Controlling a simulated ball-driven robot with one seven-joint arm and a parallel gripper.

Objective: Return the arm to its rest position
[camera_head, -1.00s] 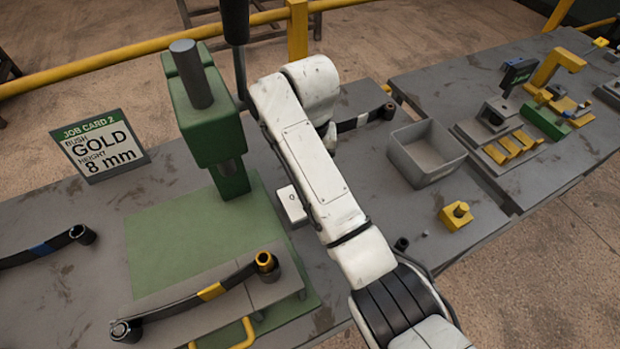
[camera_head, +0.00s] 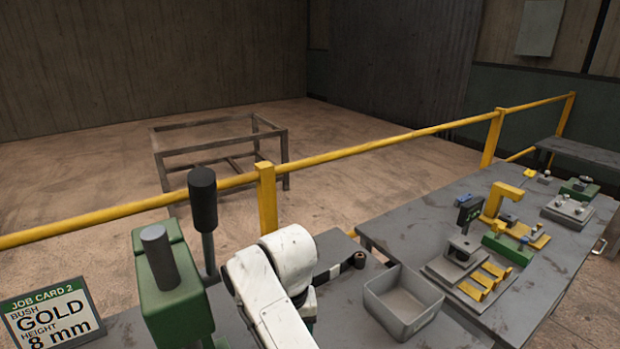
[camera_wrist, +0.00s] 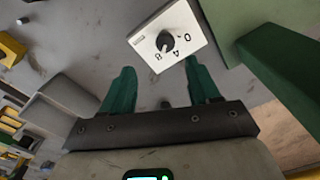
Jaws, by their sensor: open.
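My gripper (camera_wrist: 160,88) shows in the wrist view as two green fingers, spread apart with nothing between them. Beyond the fingertips lies a white dial box (camera_wrist: 167,40) with a dark knob and the marks 0, 4 and 8. In the head view my white arm rises at the bottom centre, beside the green press (camera_head: 170,285); the gripper itself is hidden there.
A grey bin (camera_head: 405,303) stands right of my arm. The right-hand bench carries a yellow fixture (camera_head: 500,205) and yellow blocks (camera_head: 485,283). A job card (camera_head: 52,315) reads gold, 8 mm. A yellow rail (camera_head: 350,150) runs behind the benches.

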